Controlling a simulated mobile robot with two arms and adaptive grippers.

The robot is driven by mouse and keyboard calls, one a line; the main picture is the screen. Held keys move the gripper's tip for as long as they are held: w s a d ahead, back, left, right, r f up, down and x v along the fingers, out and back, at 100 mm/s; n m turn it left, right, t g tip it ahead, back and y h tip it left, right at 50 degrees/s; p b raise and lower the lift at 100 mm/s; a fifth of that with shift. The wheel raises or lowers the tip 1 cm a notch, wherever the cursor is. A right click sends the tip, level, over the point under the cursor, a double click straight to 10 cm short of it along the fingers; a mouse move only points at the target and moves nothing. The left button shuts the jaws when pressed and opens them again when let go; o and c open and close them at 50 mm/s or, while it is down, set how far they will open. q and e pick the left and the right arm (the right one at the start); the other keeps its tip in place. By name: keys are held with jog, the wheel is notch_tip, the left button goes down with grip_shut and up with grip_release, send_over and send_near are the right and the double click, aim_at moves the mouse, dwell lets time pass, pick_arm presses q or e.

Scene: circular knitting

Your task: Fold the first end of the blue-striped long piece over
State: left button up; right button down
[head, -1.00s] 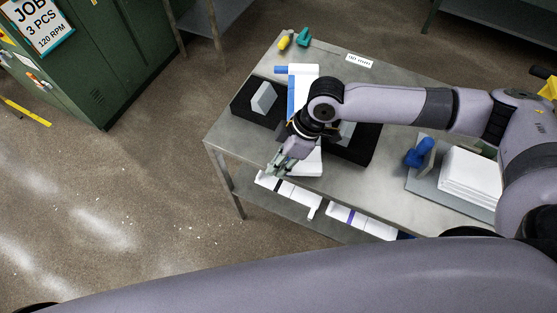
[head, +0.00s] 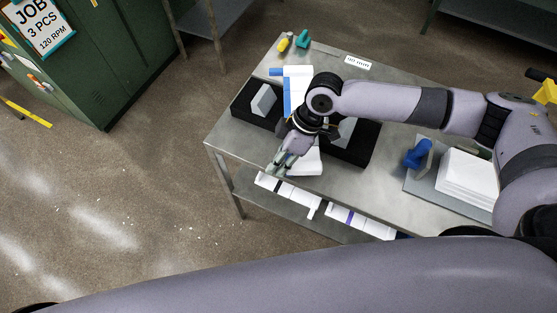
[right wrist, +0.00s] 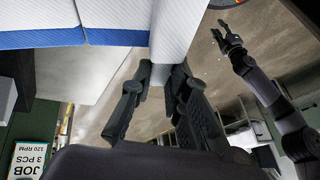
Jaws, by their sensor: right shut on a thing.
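The long white piece with a blue stripe (head: 288,104) lies across the black block on the table, partly hidden by my right arm in the head view. Its near part (head: 308,165) shows past my wrist. In the right wrist view its blue stripe (right wrist: 60,39) runs across the upper left, and a white strip (right wrist: 178,30) runs down to the fingertips. My right gripper (head: 279,164) is at the table's near edge. Its fingers (right wrist: 162,84) are shut on the white strip. My left gripper (right wrist: 230,40) shows in the right wrist view, apart from the piece, fingers spread and empty.
A white stack (head: 470,178) and a blue object (head: 418,154) lie at the right. Yellow (head: 285,43) and teal (head: 303,39) objects are at the far corner. White striped pieces (head: 289,190) lie below the near edge.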

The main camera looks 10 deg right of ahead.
jog(key=shift+w+r+g+p, duration=0.2)
jog(key=shift+r+g+p, duration=0.25)
jog(key=shift+g, duration=0.15)
jog(key=shift+w+r+m+g, duration=0.15)
jog(key=shift+m+g, duration=0.15)
jog(key=shift+w+r+g+y, duration=0.2)
jog(key=shift+w+g+y, duration=0.05)
jog(key=shift+g+y, duration=0.3)
pick_arm(q)
jog(key=shift+f+b, duration=0.1)
jog(key=shift+b, duration=0.7)
pick_arm(e)
jog(key=shift+w+d+r+m+g+y, duration=0.25)
jog(key=shift+w+r+m+g, duration=0.2)
jog(key=shift+g, duration=0.7)
jog(key=shift+w+r, duration=0.1)
pick_arm(q)
jog(key=shift+s, duration=0.1)
jog(key=shift+c, duration=0.4)
